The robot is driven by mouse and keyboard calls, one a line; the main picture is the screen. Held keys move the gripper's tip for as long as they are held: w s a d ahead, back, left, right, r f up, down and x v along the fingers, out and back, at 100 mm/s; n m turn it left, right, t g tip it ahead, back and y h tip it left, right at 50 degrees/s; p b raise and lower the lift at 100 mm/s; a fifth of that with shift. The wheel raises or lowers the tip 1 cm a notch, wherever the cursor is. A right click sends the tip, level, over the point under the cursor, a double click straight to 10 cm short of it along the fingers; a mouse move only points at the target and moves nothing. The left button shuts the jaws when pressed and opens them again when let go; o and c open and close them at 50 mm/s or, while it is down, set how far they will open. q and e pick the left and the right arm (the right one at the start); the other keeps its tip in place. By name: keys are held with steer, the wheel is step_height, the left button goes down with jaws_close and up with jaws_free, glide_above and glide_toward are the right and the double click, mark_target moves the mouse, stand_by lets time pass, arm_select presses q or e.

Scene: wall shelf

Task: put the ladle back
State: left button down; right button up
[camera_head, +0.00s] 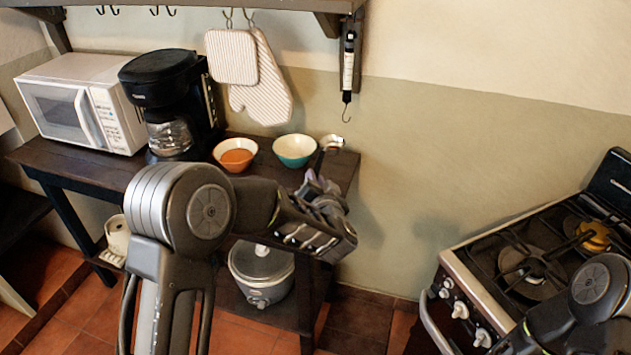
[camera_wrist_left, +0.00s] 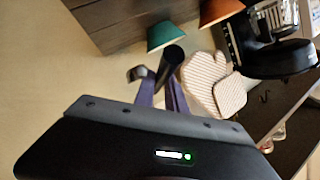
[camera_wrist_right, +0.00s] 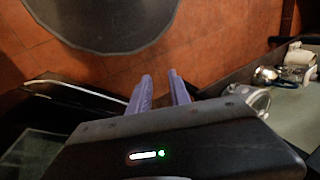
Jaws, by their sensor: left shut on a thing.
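The ladle (camera_head: 332,142) shows its shiny bowl near the back right corner of the dark side table in the head view. Its dark handle runs down to my left gripper (camera_head: 318,182), which is shut on it. In the left wrist view the black handle (camera_wrist_left: 173,62) lies at the purple fingers (camera_wrist_left: 162,95), with a small metallic part beside it. The hidden part of the handle is behind the fingers. My right gripper (camera_wrist_right: 160,92) shows in the right wrist view with its fingers apart and nothing between them. Its fingers are not visible in the head view.
Oven mitts (camera_head: 262,85) and a hooked scale (camera_head: 349,65) hang under the wall shelf (camera_head: 285,4). A cooker (camera_head: 261,275) sits below; a stove (camera_head: 530,270) stands right.

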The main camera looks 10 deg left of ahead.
arm_select(q)
steer(key=shift+w+r, duration=0.1)
steer(key=shift+r, duration=0.1)
step_height(320, 180, down, 6)
steer(key=b, duration=0.4)
steer(key=shift+r+b, duration=0.25)
steer(key=shift+b, duration=0.15)
steer(key=shift+f+b, duration=0.65)
steer(key=shift+f, duration=0.8)
steer(key=c, duration=1.3)
jaws_free()
